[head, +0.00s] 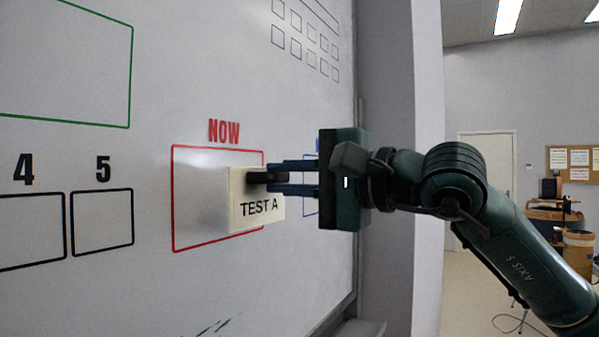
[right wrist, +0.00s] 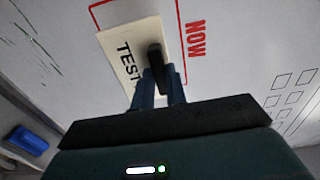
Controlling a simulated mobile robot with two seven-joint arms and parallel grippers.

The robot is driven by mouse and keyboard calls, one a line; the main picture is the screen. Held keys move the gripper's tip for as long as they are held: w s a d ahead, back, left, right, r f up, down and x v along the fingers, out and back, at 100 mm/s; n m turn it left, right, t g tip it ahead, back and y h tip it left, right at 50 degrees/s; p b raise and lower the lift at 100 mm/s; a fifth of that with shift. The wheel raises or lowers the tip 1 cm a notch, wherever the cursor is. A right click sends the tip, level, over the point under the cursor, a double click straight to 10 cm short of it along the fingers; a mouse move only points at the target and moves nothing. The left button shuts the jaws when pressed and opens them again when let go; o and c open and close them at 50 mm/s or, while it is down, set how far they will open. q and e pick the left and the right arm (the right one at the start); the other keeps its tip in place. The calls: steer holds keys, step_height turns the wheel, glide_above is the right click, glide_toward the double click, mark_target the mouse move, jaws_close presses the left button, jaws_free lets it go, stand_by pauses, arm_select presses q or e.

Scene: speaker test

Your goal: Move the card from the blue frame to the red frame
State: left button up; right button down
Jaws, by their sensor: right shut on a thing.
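A cream card (head: 240,212) marked "TEST A" is in front of the red frame (head: 174,200) under the word "NOW" on the whiteboard. It covers the frame's lower right part. My right gripper (head: 262,180) is shut on the card's dark handle. In the right wrist view the card (right wrist: 118,47) also shows, with the red frame (right wrist: 181,50) partly behind it. I cannot tell whether the card touches the board. The blue frame (head: 311,205) is just right of the card, mostly hidden by my right gripper. My left gripper is not in view.
The whiteboard (head: 90,150) holds black frames numbered 4 and 5, a green frame (head: 130,80) and a grid of small squares. A blue object (right wrist: 27,140) lies at the lower left in the right wrist view. The board's right edge is behind my right gripper.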

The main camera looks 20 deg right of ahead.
steer(key=shift+w+a, duration=0.45)
steer(key=shift+w, duration=0.15)
arm_select(q)
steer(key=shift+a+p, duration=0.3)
steer(key=shift+p, duration=0.2)
arm_select(e)
steer(key=shift+x, duration=1.85)
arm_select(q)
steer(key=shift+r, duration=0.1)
arm_select(e)
steer(key=shift+w+a, duration=0.3)
steer(key=shift+w, duration=0.1)
steer(key=c, duration=0.9)
jaws_free()
steer(key=shift+c, duration=0.2)
